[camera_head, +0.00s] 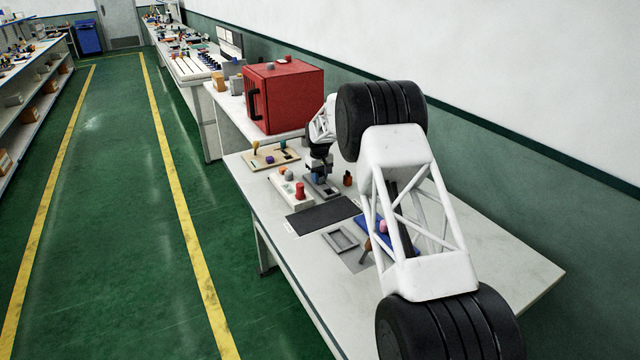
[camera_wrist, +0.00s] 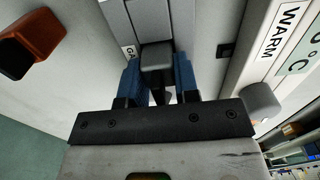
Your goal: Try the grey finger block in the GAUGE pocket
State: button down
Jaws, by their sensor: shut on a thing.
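In the wrist view my gripper (camera_wrist: 158,78) has its two blue fingers closed on the grey finger block (camera_wrist: 157,56). A white label (camera_wrist: 130,52), partly hidden and starting with "GA", lies just beside the block. Whether the block is in the pocket or above it I cannot tell. In the head view my gripper (camera_head: 318,176) points down over a grey plate (camera_head: 331,191) on the bench. The block is not clear there, and the pocket is hidden behind the fingers.
A white holder (camera_head: 287,194) with coloured pieces stands left of the gripper. It shows with a "WARM" label (camera_wrist: 286,30) in the wrist view. An orange and dark piece (camera_head: 347,179) stands right. A wooden board (camera_head: 262,163) and red oven (camera_head: 285,98) are behind; a dark mat (camera_head: 322,215) is in front.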

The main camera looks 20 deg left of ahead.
jog(key=shift+r, duration=1)
dwell(0.7)
jog(key=shift+r, duration=2.65)
